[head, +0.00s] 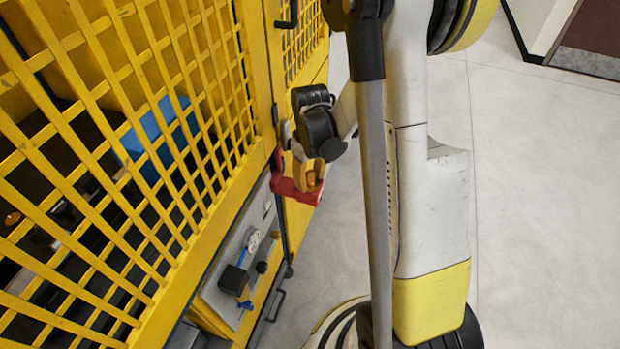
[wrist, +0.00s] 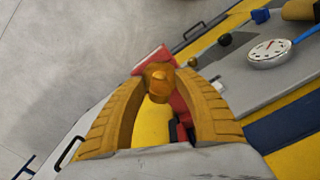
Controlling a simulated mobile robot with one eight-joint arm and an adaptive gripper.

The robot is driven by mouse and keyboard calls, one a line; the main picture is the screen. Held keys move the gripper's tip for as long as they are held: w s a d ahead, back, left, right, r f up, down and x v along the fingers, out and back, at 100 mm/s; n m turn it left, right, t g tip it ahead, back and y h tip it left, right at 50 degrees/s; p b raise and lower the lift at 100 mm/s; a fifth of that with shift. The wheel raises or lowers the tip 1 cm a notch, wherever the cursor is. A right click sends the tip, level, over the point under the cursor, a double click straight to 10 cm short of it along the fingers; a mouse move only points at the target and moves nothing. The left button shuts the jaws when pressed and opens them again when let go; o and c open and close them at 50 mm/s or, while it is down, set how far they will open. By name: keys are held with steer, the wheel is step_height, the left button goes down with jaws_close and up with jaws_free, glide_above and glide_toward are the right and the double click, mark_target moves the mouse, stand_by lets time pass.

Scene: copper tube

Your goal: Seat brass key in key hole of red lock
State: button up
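My gripper (head: 313,178) is at the red lock (head: 284,187) on the yellow cage's edge in the head view. In the wrist view its orange fingers (wrist: 160,72) close together around the brass key (wrist: 160,85), whose rounded end shows between the tips. The red lock (wrist: 151,60) lies directly behind the key and fingertips, with more red showing between the fingers. The key's far end and the key hole are hidden, so I cannot tell whether the key is in the hole.
The yellow mesh cage (head: 130,150) fills the left. Below it, a grey panel (head: 232,262) carries a dial gauge (wrist: 268,53) and black and blue knobs. A black handle (head: 277,306) sticks out below. Pale floor (head: 545,200) is open at right.

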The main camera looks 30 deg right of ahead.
step_height(320, 180, up, 12)
steer(key=p, duration=0.4)
steer(key=shift+r+p, duration=0.15)
steer(key=shift+p, duration=0.2)
steer(key=s+a+r+m+t, duration=0.2)
steer(key=s+a+r+t, duration=0.5)
steer(key=s+a+r, duration=0.3)
steer(key=a+r, duration=0.3)
steer(key=shift+s+a, duration=0.25)
steer(key=shift+s, duration=0.15)
